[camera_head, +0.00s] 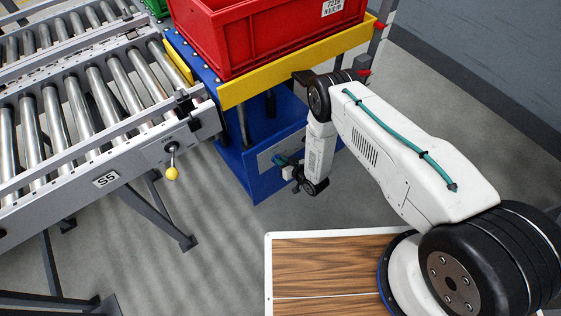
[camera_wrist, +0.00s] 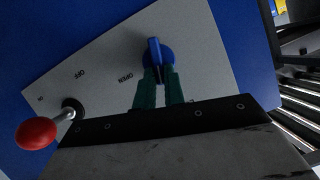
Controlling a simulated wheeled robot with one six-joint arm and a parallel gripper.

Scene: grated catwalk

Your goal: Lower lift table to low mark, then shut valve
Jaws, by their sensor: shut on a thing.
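The lift table has a blue body (camera_head: 262,150) and a yellow-edged top (camera_head: 290,68), which carries a red crate (camera_head: 265,38). A grey control panel (camera_head: 283,152) is on its blue side, largely hidden by my arm in the head view. In the wrist view, the blue valve knob (camera_wrist: 157,52) is on the panel near the printed word OPEN; OFF is printed further left. My gripper (camera_wrist: 159,78) has its green fingers on either side of the knob's handle, shut on it. A lever with a red ball (camera_wrist: 36,133) sticks out at the left of the panel.
A roller conveyor (camera_head: 95,85) marked S5 stands at the left, with a yellow-knobbed lever (camera_head: 172,172) on its side. A post at the table's right bears red markers (camera_head: 379,25). A grey wall (camera_head: 500,50) is at the right. Floor below the table is clear.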

